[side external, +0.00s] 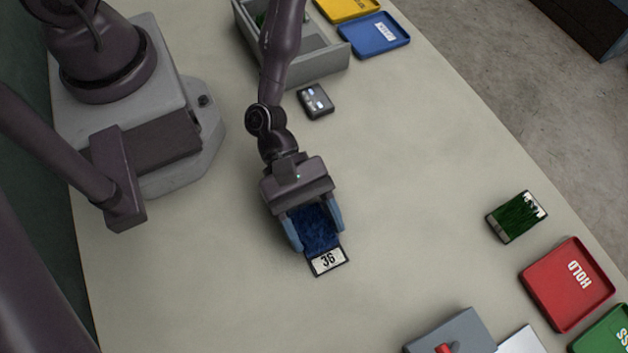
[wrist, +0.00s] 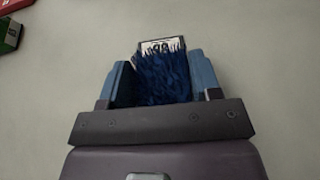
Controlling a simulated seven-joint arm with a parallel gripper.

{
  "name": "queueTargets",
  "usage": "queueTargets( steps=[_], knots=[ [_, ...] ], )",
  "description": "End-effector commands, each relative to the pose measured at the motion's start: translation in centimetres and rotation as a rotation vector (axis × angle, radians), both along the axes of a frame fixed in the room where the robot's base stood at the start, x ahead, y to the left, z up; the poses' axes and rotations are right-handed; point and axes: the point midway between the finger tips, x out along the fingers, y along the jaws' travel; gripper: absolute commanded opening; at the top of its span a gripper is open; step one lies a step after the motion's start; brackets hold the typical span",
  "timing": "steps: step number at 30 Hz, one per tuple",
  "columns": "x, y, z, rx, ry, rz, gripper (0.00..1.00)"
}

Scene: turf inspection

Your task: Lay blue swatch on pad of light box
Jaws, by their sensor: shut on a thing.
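The blue swatch (side external: 317,230) is a small tray of blue turf with a white label reading 36 at one end. My gripper (side external: 316,231) is shut on it, with a light blue finger along each long side. In the wrist view the swatch (wrist: 163,75) sits between the two fingers (wrist: 163,82), its label end pointing away from me. I cannot tell whether it touches the table or is held just above it. A grey box with a red knob (side external: 450,335) and a white plate (side external: 522,341) beside it are cut off at the bottom edge; these look like the light box.
A green swatch (side external: 517,216) lies at the right, near the red HOLD tray (side external: 567,284) and a green tray (side external: 606,335). A grey open box (side external: 315,68), a small dark device (side external: 315,101), and blue (side external: 374,34) and yellow (side external: 347,7) trays are at the top. The middle table is clear.

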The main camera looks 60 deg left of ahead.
Motion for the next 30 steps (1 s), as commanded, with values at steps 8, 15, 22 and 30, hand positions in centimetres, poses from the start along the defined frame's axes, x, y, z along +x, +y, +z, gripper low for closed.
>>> queueTargets(
  steps=[8,15,22,30],
  knots=[
    [0.1,0.0,4.1,-0.003,-0.004,0.001,0.32],
    [0.1,0.0,8.5,-0.001,-0.004,0.000,0.32],
    [0.0,0.0,10.0,0.001,-0.001,0.009,0.32],
    [3.0,0.4,9.6,0.001,-0.003,0.205,0.32]
  ],
)
